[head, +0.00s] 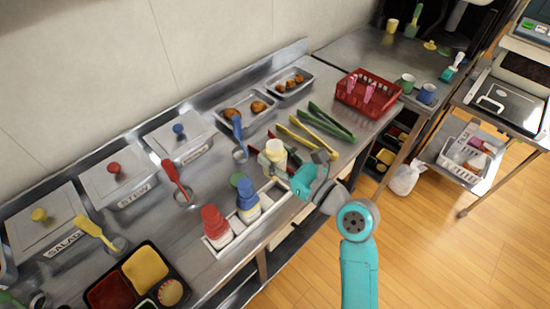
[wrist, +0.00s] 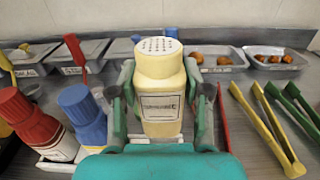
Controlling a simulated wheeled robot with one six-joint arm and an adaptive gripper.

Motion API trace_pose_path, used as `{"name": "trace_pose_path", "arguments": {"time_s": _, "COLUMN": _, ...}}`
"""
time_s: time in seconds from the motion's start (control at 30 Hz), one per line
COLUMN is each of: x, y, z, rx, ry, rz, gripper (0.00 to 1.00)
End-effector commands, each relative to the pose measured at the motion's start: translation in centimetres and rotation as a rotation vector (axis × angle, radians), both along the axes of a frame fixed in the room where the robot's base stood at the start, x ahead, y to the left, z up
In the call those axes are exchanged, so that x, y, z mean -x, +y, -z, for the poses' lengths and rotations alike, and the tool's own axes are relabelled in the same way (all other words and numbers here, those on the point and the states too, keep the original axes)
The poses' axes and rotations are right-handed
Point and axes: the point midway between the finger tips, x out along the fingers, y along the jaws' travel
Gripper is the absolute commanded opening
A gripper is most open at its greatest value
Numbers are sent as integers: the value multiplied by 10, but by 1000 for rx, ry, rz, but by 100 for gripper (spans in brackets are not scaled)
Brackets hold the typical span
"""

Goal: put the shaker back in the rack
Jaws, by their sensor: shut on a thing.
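The shaker (head: 275,152) is cream-coloured, with a holed top and a label; it also shows in the wrist view (wrist: 160,85). My gripper (head: 280,163) is shut on its sides and holds it upright. The white rack (head: 218,241) stands at the counter's front edge. It holds a red-topped bottle (head: 214,222) at its left end and a blue-topped bottle (head: 247,200) beside it. The rack's right end (head: 275,193) looks empty. The shaker appears near that end, on its far side in the head view; its height above the counter is hard to tell.
A green round item (head: 236,180) lies behind the rack. Yellow tongs (head: 310,140) and green tongs (head: 332,123) lie to the right, before a red basket (head: 350,98). Lidded pans (head: 180,140) line the back. A bento tray (head: 118,267) sits at front left.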

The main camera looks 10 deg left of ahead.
Motion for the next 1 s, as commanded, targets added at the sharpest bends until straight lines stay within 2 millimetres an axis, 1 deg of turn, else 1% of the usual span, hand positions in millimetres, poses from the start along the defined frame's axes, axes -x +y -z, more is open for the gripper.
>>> {"name": "trace_pose_path", "arguments": {"time_s": 0.03, "x": 0, "y": 0, "z": 8, "rx": 0, "ry": 3, "rz": 1, "gripper": 41}}
{"name": "trace_pose_path", "arguments": {"time_s": 0.37, "x": 0, "y": 0, "z": 27, "rx": 1, "ry": 1, "rz": 1, "gripper": 41}}
{"name": "trace_pose_path", "arguments": {"time_s": 0.7, "x": 0, "y": 0, "z": 57, "rx": 1, "ry": 2, "rz": 1, "gripper": 41}}
{"name": "trace_pose_path", "arguments": {"time_s": 1.0, "x": 0, "y": 0, "z": 79, "rx": 0, "ry": 0, "rz": 2, "gripper": 41}}
